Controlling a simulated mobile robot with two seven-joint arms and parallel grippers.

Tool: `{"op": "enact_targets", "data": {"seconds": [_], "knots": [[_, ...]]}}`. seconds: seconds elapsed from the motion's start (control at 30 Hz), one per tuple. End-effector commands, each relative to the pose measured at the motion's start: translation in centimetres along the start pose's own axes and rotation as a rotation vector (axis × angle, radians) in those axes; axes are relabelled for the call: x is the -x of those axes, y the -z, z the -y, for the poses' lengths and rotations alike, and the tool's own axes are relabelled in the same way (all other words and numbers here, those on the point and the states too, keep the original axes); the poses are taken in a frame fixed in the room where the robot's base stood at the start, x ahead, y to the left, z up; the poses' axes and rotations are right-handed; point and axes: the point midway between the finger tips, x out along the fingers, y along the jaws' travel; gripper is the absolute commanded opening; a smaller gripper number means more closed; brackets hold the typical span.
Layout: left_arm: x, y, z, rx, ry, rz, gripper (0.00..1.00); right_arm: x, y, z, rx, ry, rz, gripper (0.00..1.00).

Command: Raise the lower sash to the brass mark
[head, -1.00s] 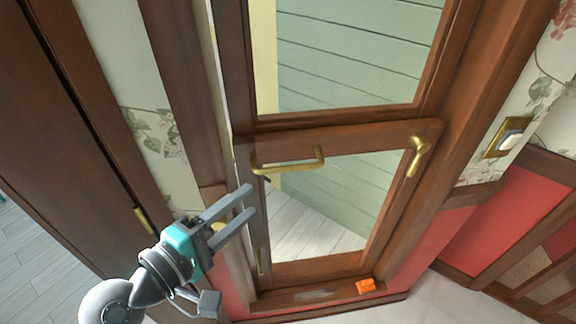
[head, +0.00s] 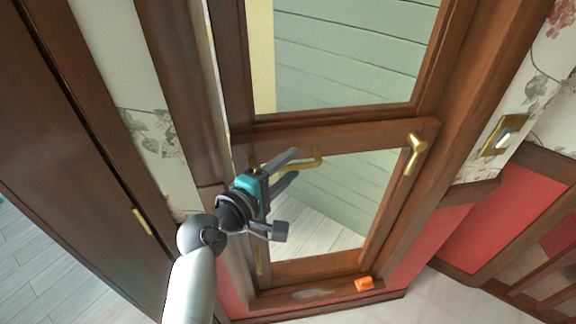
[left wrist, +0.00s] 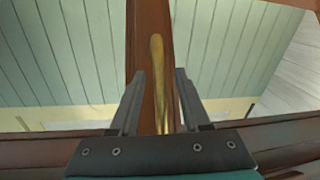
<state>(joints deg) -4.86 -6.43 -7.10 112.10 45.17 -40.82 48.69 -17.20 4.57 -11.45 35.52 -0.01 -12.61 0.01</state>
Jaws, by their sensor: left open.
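The lower sash (head: 350,135) is a brown wooden frame with a glass pane, below a taller upper pane. A brass bar handle (head: 319,158) sits on its top rail at the left, partly hidden by my gripper. My left gripper (head: 295,164) is open at this handle. In the left wrist view the handle (left wrist: 157,75) shows between the two open fingers (left wrist: 157,95), and I see no clear contact. A brass latch (head: 415,155) is at the rail's right end. A small brass strip (head: 260,262) is low on the left side; I cannot tell whether it is the mark.
An orange object (head: 364,284) lies on the sill (head: 318,293) at the right. A brass-plated switch (head: 500,137) is on the floral wall at right. A dark wooden door or cabinet (head: 70,130) stands at left.

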Motion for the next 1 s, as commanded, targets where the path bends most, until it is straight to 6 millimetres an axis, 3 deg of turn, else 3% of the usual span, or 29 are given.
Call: {"op": "enact_targets", "data": {"seconds": [0.2, 0.63, 1.0], "knots": [[-0.01, -0.01, -0.01, 0.000, 0.000, 0.000, 0.47, 0.00, 0.03, -0.04, 0.000, -0.001, 0.000, 0.00], [0.03, 0.00, 0.01, 0.000, 0.000, 0.000, 0.00, 0.00, 0.04, -0.05, 0.000, -0.001, -0.001, 0.00], [0.03, 0.00, 0.04, 0.000, 0.001, 0.000, 0.00, 0.00, 0.05, -0.05, 0.001, -0.001, -0.001, 0.00]]}}
